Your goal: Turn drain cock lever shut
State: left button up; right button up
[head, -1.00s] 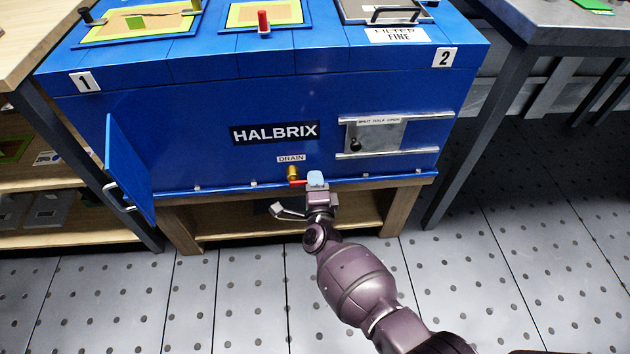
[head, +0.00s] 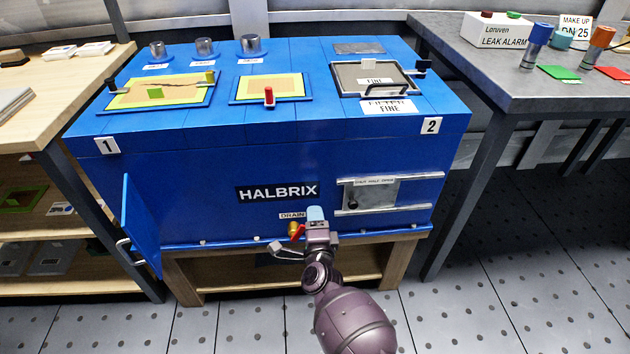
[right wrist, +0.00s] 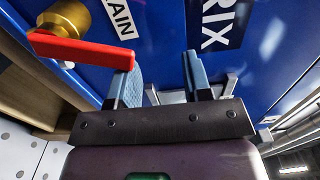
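The brass drain cock (head: 293,227) is low on the front of the blue machine, under the DRAIN label (head: 291,215). Its red lever (head: 299,233) slants up to the right in the head view. In the right wrist view the brass body (right wrist: 68,17) is at top left, and the red lever (right wrist: 80,48) runs right from it to my near finger. My right gripper (right wrist: 163,80) is open with a clear gap between its blue fingers. The lever's end overlaps the outer side of the left finger; contact is unclear. In the head view the right gripper (head: 315,214) is just right of the cock. My left gripper is out of view.
A blue door (head: 141,225) stands open at the machine's left. A sliding plate (head: 372,195) on rails is right of the cock. The wooden stand (head: 400,262) is below. Workbenches flank the machine on the left (head: 65,100) and right (head: 490,85).

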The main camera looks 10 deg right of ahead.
notch_tip(320, 180, up, 12)
jog(key=p, duration=0.5)
jog(key=shift+r, duration=0.55)
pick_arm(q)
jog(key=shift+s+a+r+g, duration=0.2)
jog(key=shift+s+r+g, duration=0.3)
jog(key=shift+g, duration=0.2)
pick_arm(e)
jog(key=shift+f, duration=0.15)
